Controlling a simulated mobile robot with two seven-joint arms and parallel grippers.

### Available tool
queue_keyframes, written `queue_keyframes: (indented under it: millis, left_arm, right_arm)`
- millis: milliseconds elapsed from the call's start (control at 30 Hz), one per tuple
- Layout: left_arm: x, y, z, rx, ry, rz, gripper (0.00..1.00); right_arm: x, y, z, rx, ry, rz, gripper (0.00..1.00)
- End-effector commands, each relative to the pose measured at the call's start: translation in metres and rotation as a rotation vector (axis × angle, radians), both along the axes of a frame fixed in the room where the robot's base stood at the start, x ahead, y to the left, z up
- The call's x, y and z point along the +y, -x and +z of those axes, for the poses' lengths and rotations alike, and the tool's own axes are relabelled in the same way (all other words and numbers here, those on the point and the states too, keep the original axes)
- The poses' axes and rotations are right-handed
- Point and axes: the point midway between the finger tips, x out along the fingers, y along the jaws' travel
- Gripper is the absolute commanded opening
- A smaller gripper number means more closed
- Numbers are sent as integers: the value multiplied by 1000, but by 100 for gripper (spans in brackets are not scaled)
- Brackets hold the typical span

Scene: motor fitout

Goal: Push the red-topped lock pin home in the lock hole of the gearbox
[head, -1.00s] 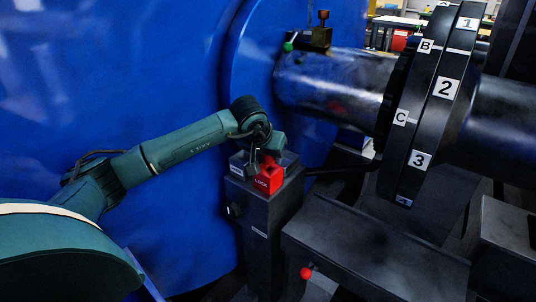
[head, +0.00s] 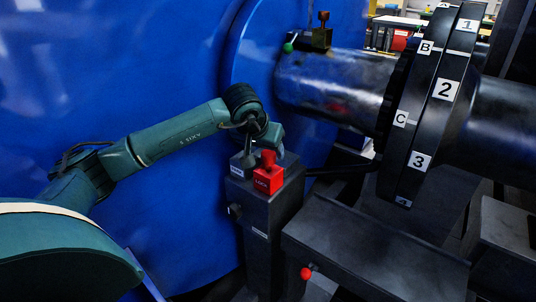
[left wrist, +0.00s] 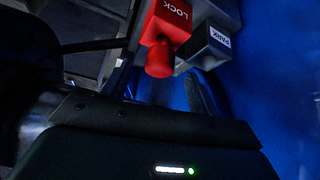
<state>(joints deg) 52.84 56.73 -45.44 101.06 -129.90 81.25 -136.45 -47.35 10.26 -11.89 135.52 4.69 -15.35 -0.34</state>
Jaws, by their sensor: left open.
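The red LOCK block (head: 267,182) sits on top of the dark gearbox post. A red knob (head: 268,158), seemingly the lock pin's top, stands upright on it; its shaft is hidden, so I cannot tell how deep it sits. In the left wrist view the knob (left wrist: 160,58) juts from the LOCK block (left wrist: 168,22). My left gripper (head: 270,142) is open, just above and behind the knob, and appears apart from it. Its fingertips are hard to make out. My right gripper is not in view.
A grey PARK block (head: 237,170) stands close left of the LOCK block and also shows in the left wrist view (left wrist: 207,43). A large blue housing (head: 150,60) is behind my arm. A dark shaft with a numbered flange (head: 430,110) is at right. A dark plate (head: 375,250) lies in front.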

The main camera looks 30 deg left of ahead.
Motion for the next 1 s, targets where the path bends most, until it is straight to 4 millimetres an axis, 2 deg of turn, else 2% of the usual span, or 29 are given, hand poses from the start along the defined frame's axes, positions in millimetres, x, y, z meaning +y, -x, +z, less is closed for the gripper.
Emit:
queue_keyframes:
  millis: [33, 200, 400, 600, 900, 1000]
  left_arm:
    - [-1, 7, 13, -3, -4, -1, 61]
    - [-5, 27, 46, -4, -2, -2, 61]
    - [-8, 43, 70, -2, 0, -1, 61]
    - [-9, 49, 77, 0, -1, 1, 61]
    - [-9, 49, 76, 0, 0, 0, 61]
    - [-8, 55, 75, 0, -1, 1, 61]
  right_arm:
    - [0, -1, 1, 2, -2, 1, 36]
    - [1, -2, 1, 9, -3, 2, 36]
    - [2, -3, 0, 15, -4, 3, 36]
    - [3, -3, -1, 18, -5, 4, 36]
    - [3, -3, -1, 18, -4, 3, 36]
    - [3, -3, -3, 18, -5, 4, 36]
